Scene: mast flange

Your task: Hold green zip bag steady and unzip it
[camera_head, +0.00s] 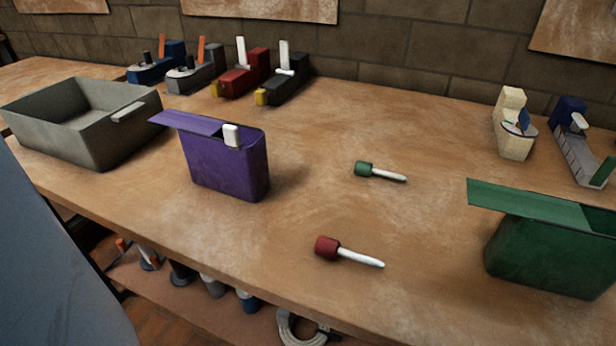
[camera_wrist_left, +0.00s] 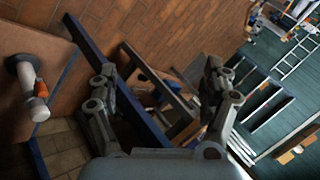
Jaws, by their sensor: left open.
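The green zip bag (camera_head: 555,245) stands upright on the bench at the right edge of the head view, partly cut off by the frame. A flat green flap (camera_head: 530,205) lies along its top and sticks out to the left. A zip pull on it cannot be made out. My left gripper (camera_wrist_left: 160,90) shows only in the left wrist view, open and empty, with its fingers spread wide. It is away from the bag, with floor and shelving behind it. My right gripper is in neither view.
A purple bag (camera_head: 225,168) with a white tab stands left of centre, beside a grey bin (camera_head: 95,125). Several tools line the back wall. The bench middle is mostly clear.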

